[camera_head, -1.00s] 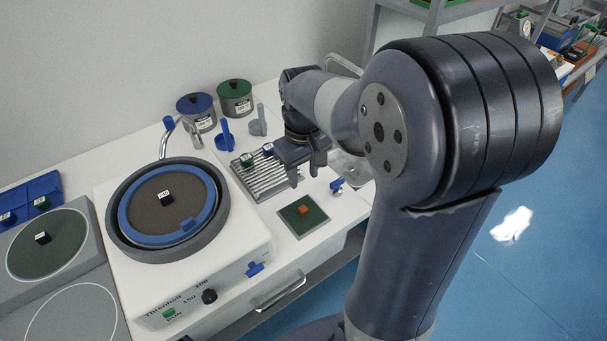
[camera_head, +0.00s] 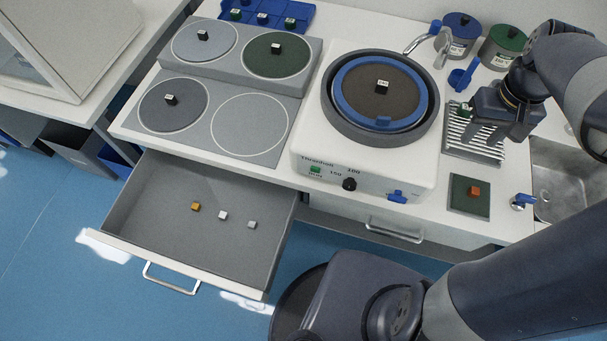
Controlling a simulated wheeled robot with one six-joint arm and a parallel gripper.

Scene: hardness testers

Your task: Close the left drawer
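The left drawer (camera_head: 150,200) is pulled far out from under the counter at the lower left. Its silver handle (camera_head: 170,281) is on the front panel. An orange cube (camera_head: 196,206), a white cube (camera_head: 223,215) and a grey cube (camera_head: 252,225) lie inside it. My gripper (camera_head: 503,138) hangs over the right part of the counter, above the ribbed rack, well away from the drawer. Its fingers point down and are partly dark against the rack; they appear apart with nothing between them.
A second drawer with a handle (camera_head: 394,232) is shut under the counter to the right. The polishing machine (camera_head: 310,150) stands above. Grey plates with circles (camera_head: 249,122) lie on the counter's left. A sink (camera_head: 562,180) is at the right. Blue floor (camera_head: 40,230) is free left of the drawer.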

